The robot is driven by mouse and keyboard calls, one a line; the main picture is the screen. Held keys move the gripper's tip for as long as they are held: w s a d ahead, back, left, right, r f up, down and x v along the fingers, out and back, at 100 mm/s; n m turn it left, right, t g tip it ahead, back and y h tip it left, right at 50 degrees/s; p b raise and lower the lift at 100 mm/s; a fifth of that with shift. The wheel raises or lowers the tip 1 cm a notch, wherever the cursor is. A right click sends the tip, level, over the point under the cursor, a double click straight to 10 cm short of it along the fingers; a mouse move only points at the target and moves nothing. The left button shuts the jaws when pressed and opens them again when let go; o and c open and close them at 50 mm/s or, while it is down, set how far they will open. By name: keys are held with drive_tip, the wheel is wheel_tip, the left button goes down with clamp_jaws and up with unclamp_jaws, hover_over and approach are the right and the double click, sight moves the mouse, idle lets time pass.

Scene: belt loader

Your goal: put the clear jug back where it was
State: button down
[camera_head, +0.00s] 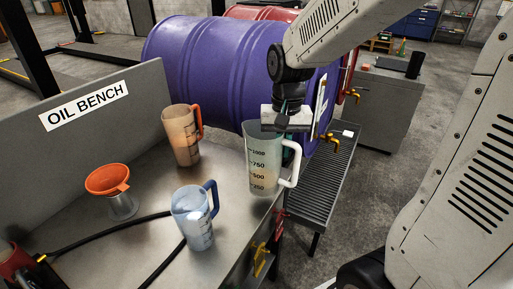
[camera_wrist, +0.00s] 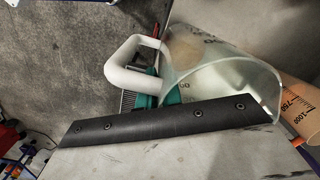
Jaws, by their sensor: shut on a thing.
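The clear jug (camera_head: 264,172), with a white handle and measuring marks, is upright over the right edge of the oil bench (camera_head: 150,235). I cannot tell whether its base touches the bench. My gripper (camera_head: 288,148) is above the jug's handle side and is shut on the jug; its teal fingers show between the jug's wall and handle. In the wrist view the jug's open rim (camera_wrist: 225,75) and white handle (camera_wrist: 125,65) show, with the teal fingers (camera_wrist: 165,97) partly hidden behind my gripper's dark edge.
An orange-handled jug (camera_head: 182,137), a blue-handled jug (camera_head: 192,222) and an orange funnel (camera_head: 107,180) on a metal can stand on the bench. A black hose crosses it. Purple drum (camera_head: 215,70) lies behind. A grated stand (camera_head: 325,180) is right of the bench.

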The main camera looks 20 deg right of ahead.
sight(260, 133)
drive_tip(key=w, duration=0.3)
drive_tip(key=w+a, duration=0.1)
drive_tip(key=w, duration=0.2)
drive_tip(key=w+a+f, duration=0.1)
drive_tip(key=w, duration=0.2)
drive_tip(key=shift+f, duration=1.65)
drive_tip(key=shift+f, duration=0.2)
drive_tip(key=c, duration=1.6)
unclamp_jaws()
drive_tip(key=shift+o, duration=0.2)
drive_tip(key=shift+r, duration=0.15)
